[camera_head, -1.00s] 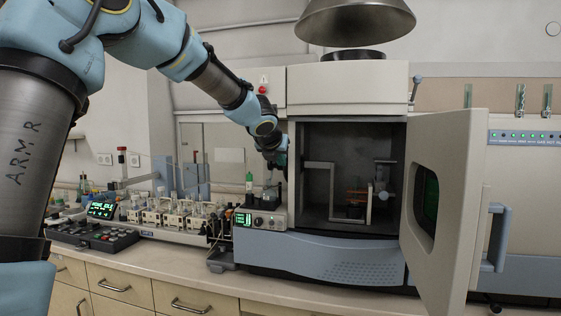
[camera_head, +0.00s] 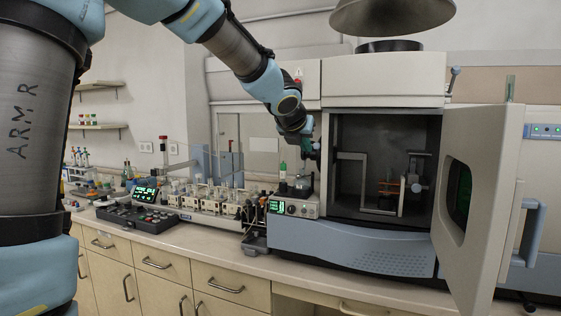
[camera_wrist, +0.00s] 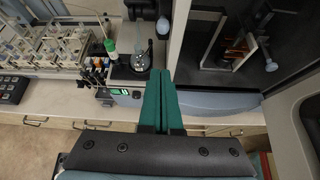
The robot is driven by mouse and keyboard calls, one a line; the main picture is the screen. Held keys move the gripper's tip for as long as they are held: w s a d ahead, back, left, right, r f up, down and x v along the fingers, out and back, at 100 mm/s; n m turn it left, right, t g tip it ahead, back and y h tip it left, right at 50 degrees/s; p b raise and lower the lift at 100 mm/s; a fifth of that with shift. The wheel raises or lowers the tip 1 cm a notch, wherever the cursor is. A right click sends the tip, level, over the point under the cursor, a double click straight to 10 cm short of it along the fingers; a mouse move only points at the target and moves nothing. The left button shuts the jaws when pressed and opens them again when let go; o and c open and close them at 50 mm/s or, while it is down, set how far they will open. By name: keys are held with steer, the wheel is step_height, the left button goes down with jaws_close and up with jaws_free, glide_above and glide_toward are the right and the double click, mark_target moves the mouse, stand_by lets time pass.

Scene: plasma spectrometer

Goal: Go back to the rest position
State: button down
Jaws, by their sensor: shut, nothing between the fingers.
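My gripper shows in the wrist view (camera_wrist: 161,75) with its two green fingers side by side, shut with nothing between them. In the head view its fingertips cannot be made out; my arm comes down from the top and its end is in front of the left edge of the spectrometer (camera_head: 370,245). The spectrometer's chamber is open and its door (camera_head: 485,190) stands swung out to the right. Inside the chamber is a metal frame with an orange part (camera_head: 390,188). In the wrist view the fingers point at the gap between the chamber and the pump unit.
A small pump unit (camera_head: 293,207) with a green-capped tube (camera_head: 283,172) stands left of the spectrometer. A row of glass holders (camera_head: 210,197) and a black keypad box (camera_head: 138,218) are further left. A metal hood (camera_head: 392,14) hangs above. Drawers (camera_head: 215,285) line the bench front.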

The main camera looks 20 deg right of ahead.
steer(key=a+f+m+g+y, duration=0.2)
steer(key=a+f+m+y, duration=0.1)
steer(key=a+f+m, duration=1.25)
steer(key=s+a+f+m+g+y, duration=0.1)
steer(key=s+a+f+m, duration=0.2)
steer(key=a, duration=0.5)
steer(key=s+a+f+m+g+y, duration=0.2)
steer(key=s+a+f+m, duration=0.2)
steer(key=s+a, duration=0.3)
steer(key=s+a+f+m+g+y, duration=0.1)
steer(key=s+a+f+m, duration=0.3)
steer(key=a, duration=0.5)
steer(key=shift+s+a+m+g+y, duration=0.35)
steer(key=shift+s+m+g, duration=0.15)
steer(key=shift+s+m, duration=0.3)
steer(key=shift+w, duration=0.1)
